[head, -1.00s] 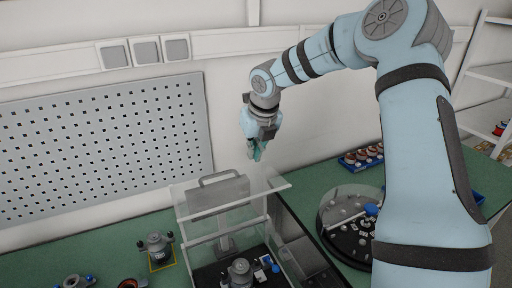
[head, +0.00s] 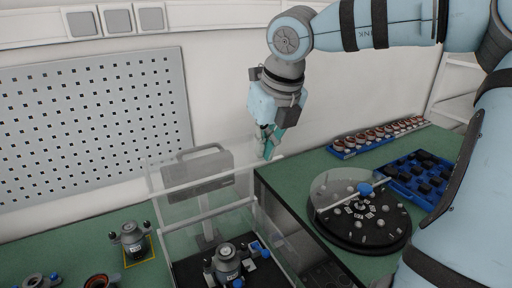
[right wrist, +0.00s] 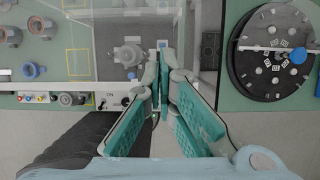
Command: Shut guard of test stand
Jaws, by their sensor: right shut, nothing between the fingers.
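The test stand (head: 185,275) is at the bottom centre of the head view, with a stator (head: 228,262) on its dark base. Its clear guard (head: 172,222) appears raised, with a pale bar across it and its upper edge high above the base. A grey panel with a handle (head: 192,155) shows behind the clear pane. My right gripper (head: 268,155) is shut and empty, pointing down by the right end of the guard's upper edge; I cannot tell whether it touches. In the right wrist view, the shut fingers (right wrist: 163,75) overlap the stand. My left gripper is out of view.
A round dark turntable (head: 370,240) with small parts stands right of the stand. Blue trays (head: 425,200) of parts lie behind it. Another stator (head: 132,240) sits on a yellow-marked square at left. A perforated panel (head: 90,120) leans against the wall.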

